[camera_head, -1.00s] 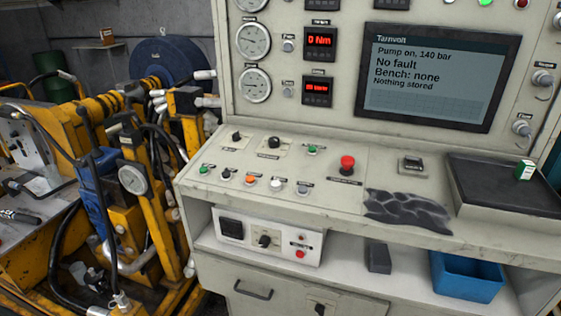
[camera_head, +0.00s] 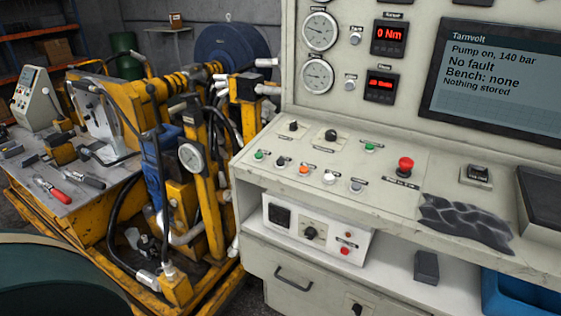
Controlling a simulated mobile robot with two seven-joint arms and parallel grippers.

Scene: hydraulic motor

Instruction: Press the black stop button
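The sloped control panel (camera_head: 380,190) of the pale console carries a front row of small push buttons. A black button (camera_head: 281,161) is second from the left, between a green button (camera_head: 259,155) and an orange button (camera_head: 303,169). A white button (camera_head: 329,177) and a grey button (camera_head: 356,186) follow to the right. The button labels are too small to read. The screen (camera_head: 500,80) reads "Pump on, 140 bar", "No fault", "Bench: none", "Nothing stored". Neither of my grippers is in view.
Behind the row are two black knobs (camera_head: 331,135), another green button (camera_head: 369,148) and a red mushroom button (camera_head: 405,164). A dark cloth-like patch (camera_head: 465,222) lies at the front edge. A yellow hydraulic rig (camera_head: 185,200) with hoses stands close on the left.

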